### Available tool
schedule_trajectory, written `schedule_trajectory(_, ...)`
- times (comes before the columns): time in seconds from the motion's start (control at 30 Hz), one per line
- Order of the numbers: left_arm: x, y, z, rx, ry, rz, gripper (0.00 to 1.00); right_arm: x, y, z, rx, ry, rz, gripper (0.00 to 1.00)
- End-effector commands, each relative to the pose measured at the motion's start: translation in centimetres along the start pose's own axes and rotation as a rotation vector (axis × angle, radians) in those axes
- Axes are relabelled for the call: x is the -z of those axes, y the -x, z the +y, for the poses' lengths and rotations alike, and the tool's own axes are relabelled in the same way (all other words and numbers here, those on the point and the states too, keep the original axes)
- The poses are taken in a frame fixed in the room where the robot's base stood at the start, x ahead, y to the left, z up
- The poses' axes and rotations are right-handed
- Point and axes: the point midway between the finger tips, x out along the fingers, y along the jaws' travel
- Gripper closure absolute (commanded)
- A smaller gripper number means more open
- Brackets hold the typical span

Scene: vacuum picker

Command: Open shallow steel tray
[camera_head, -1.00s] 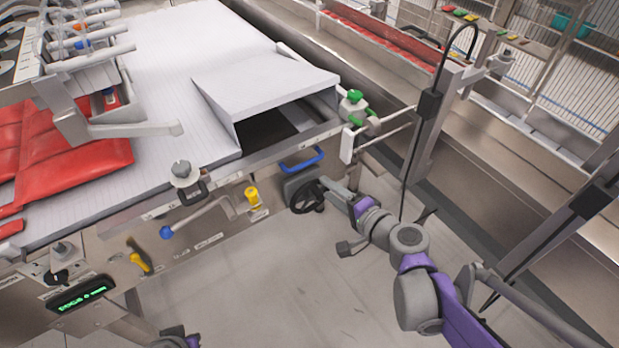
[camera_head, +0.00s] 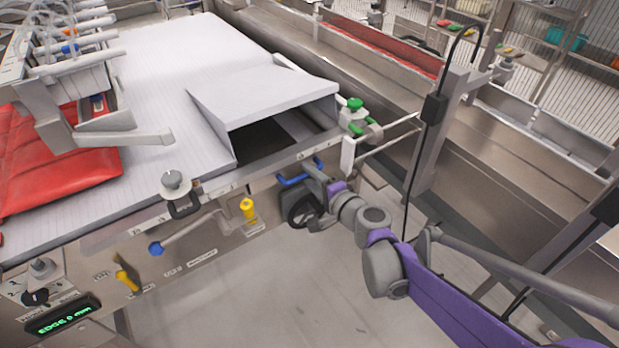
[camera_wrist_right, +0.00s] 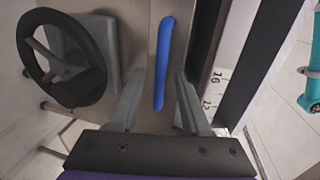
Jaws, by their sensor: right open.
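A blue bar handle (camera_head: 292,181) sits on the front side of the machine, below the ruled edge and the dark opening. I take it to be the handle of the shallow steel tray; the tray itself looks closed and cannot be made out apart from the machine's front. My right gripper (camera_head: 313,170) is at the right end of this handle. In the right wrist view the blue handle (camera_wrist_right: 163,65) stands upright in the picture, in line with the gap between the open fingers (camera_wrist_right: 158,85). The fingers are apart and not closed on it. My left gripper is out of view.
A black handwheel (camera_head: 303,210) is just below the handle, and left of the fingers in the wrist view. A green knob (camera_head: 355,104) and a white bracket (camera_head: 348,155) are to the right. A yellow knob (camera_head: 247,208) is to the left. The floor in front is clear.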

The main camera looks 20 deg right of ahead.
Motion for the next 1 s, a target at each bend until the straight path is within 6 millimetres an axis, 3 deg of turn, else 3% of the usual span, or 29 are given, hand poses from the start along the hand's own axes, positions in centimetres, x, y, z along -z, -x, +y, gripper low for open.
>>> schedule_trajectory(0.23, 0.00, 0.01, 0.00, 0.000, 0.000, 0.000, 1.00, -0.02, -0.06, -0.03, 0.000, 0.000, 0.000, 0.53)
schedule_trajectory(0.5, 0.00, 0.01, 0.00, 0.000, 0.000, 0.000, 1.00, -0.03, -0.04, -0.02, 0.000, 0.000, -0.001, 1.00)
schedule_trajectory(1.0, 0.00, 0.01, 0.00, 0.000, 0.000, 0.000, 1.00, -0.02, -0.03, -0.02, 0.000, 0.000, -0.001, 1.00)
